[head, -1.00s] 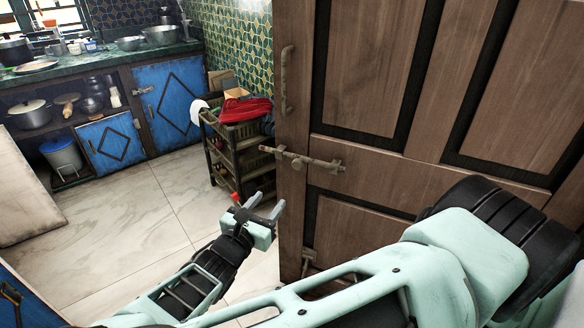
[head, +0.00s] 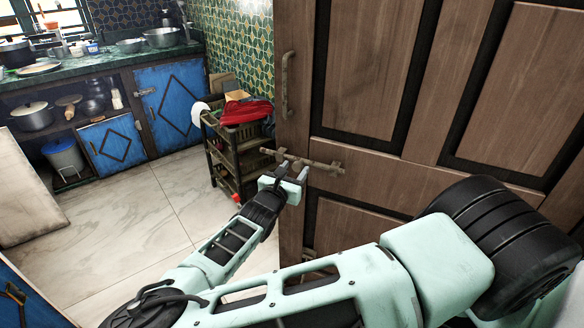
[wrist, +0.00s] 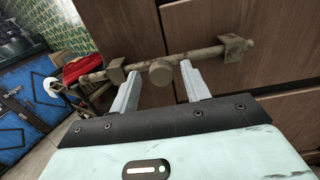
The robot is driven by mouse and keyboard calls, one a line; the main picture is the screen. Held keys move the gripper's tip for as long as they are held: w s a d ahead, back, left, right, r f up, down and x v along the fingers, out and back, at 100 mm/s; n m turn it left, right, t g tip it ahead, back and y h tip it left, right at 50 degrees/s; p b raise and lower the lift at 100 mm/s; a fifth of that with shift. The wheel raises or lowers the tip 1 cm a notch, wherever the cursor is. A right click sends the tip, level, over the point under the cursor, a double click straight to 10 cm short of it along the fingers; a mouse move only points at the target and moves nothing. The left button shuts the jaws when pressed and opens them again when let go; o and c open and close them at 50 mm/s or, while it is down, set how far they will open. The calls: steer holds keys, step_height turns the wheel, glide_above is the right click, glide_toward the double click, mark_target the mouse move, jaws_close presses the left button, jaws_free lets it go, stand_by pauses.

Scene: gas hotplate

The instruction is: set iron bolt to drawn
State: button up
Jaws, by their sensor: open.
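The iron bolt (head: 302,161) is a rusty rod lying across the brown wooden door, with its left end reaching past the door's edge. In the wrist view the bolt (wrist: 192,56) runs through two brackets, with a round knob (wrist: 161,72) between them. My gripper (head: 293,172) is just below the bolt. In the wrist view my gripper (wrist: 157,80) is open, with one fingertip on each side of the knob. The fingertips look close to the rod; I cannot tell whether they touch it. Nothing is held.
The wooden door (head: 365,75) has a vertical pull handle (head: 288,82) above the bolt. A dark rack with a red cloth (head: 246,111) stands behind the door's edge. Blue cabinets (head: 168,100) line the back, and the tiled floor (head: 130,220) is clear.

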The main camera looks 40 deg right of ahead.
mark_target(318, 165)
steer(key=shift+w+d, duration=0.25)
steer(key=shift+d, duration=0.3)
jaws_close()
steer(key=s+p, duration=0.1)
steer(key=s+d+p, duration=0.1)
steer(key=s, duration=0.1)
steer(key=shift+s+d+r+p, duration=0.1)
steer(key=shift+s+d+p, duration=0.1)
steer(key=shift+d+p, duration=0.2)
steer(key=shift+s+d+f, duration=0.2)
steer(key=shift+s+d, duration=0.1)
steer(key=shift+s, duration=0.15)
jaws_free()
steer(key=shift+s, duration=0.1)
